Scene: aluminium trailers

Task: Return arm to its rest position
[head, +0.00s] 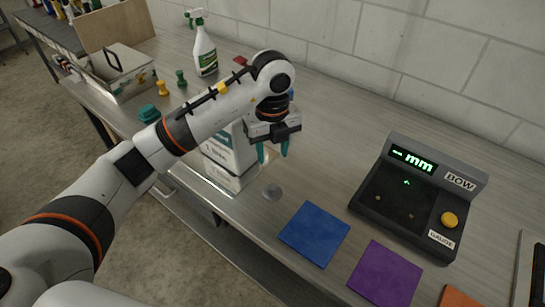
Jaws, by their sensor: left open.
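My left arm reaches in from the lower left of the head view. Its gripper (273,150) points down above the bench (330,130), with two teal fingers apart and nothing seen between them. A white box with printed text (230,150) stands behind and below the gripper, partly hidden by the arm. My right gripper is not in view.
A bow gauge (405,200) with a lit display stands at the right. Blue (314,234) and purple (385,274) squares lie in front. A spray bottle (204,48), a metal case (120,75) and small coloured pieces (162,88) stand at the back left. A block wall bounds the bench.

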